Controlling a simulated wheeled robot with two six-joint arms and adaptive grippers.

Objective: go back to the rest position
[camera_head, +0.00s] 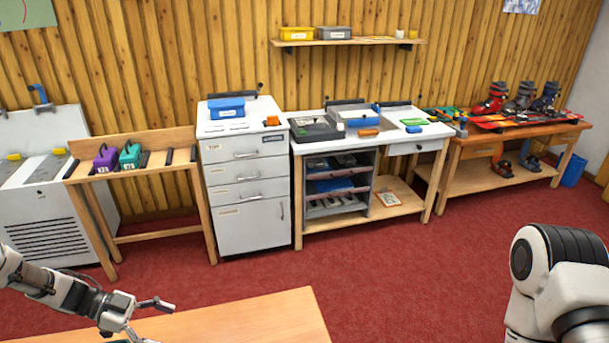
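My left gripper (158,322) is at the lower left, above the near wooden table (255,318). Its fingers are spread apart and I see nothing between them. A sliver of something teal shows at the bottom edge below it, too cut off to identify. My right arm (560,285) shows at the lower right only as a thick white and black link. Its gripper is out of the picture.
Red carpet lies between the near table and the far wall. Along the wall stand a grey machine (52,205), a small wooden bench (130,172), a white drawer cabinet (248,190), a white-topped workbench (345,137) and a table with ski boots (535,132).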

